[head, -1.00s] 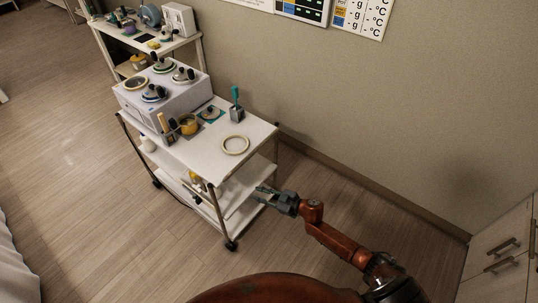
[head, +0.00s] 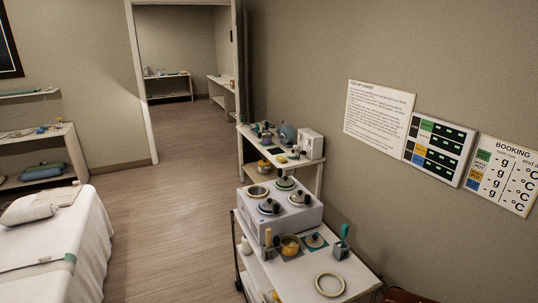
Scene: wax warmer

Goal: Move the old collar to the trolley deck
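A pale cream ring-shaped collar (head: 330,274) lies flat on the bare front part of the white trolley deck (head: 302,273). The wax warmer (head: 283,218), a light box with several wells, stands on the same trolley behind it. Lidded pots sit in most of its wells. I cannot tell from looks alone which ring is the old one.
A bed (head: 82,238) is at left. Open floor (head: 165,225) lies between bed and trolley. A wall is at right.

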